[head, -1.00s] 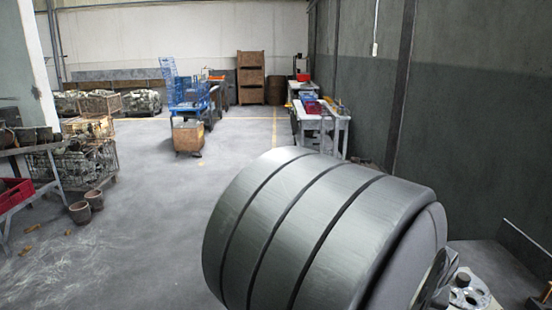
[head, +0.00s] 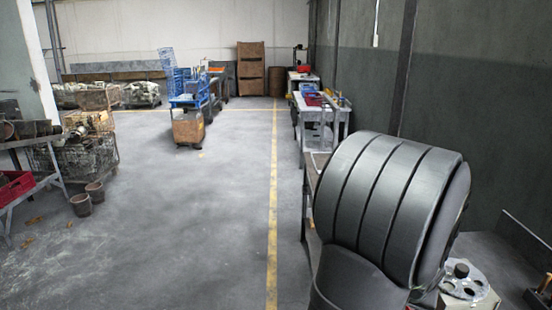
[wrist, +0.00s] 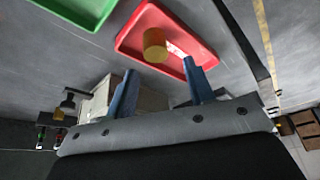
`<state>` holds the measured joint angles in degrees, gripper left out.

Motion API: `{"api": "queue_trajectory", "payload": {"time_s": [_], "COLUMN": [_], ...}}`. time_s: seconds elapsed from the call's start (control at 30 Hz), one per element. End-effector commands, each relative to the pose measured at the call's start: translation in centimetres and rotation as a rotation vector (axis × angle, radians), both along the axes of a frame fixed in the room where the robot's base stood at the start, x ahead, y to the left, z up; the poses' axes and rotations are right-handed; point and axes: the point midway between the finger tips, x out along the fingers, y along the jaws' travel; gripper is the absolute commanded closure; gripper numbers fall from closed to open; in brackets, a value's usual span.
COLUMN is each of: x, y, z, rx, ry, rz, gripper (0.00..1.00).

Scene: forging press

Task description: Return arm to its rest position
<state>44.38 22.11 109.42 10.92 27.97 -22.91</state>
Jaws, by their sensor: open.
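My gripper (wrist: 158,67) shows in the wrist view with its two blue fingers apart and nothing between them. A brass-coloured cylinder (wrist: 155,45) is in a red tray (wrist: 128,42) beyond the fingertips. A clear gap shows between the fingertips and most of the cylinder. In the head view the large grey ribbed part at the lower right is my own arm. My gripper itself is not visible there.
A green tray (wrist: 85,8) lies beside the red one. In the head view, a grey disc-like fixture (head: 465,285) stands at lower right. Benches (head: 322,115) line the right wall. A blue cart (head: 190,101) stands further back. The floor (head: 190,220) left of my arm is clear.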

Motion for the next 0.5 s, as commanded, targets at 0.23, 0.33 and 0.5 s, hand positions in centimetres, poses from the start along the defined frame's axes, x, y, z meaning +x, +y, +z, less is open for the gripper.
{"api": "queue_trajectory", "payload": {"time_s": [0.23,0.33,0.5], "x": [-3.4,-5.1,-7.7], "y": [-1.3,-1.8,-2.6], "z": [3.1,4.1,5.7], "rx": [-0.002,-0.002,-0.002], "ry": [-0.002,-0.002,-0.001], "rz": [-0.006,-0.007,-0.005], "gripper": [0.51,0.51,0.51]}}
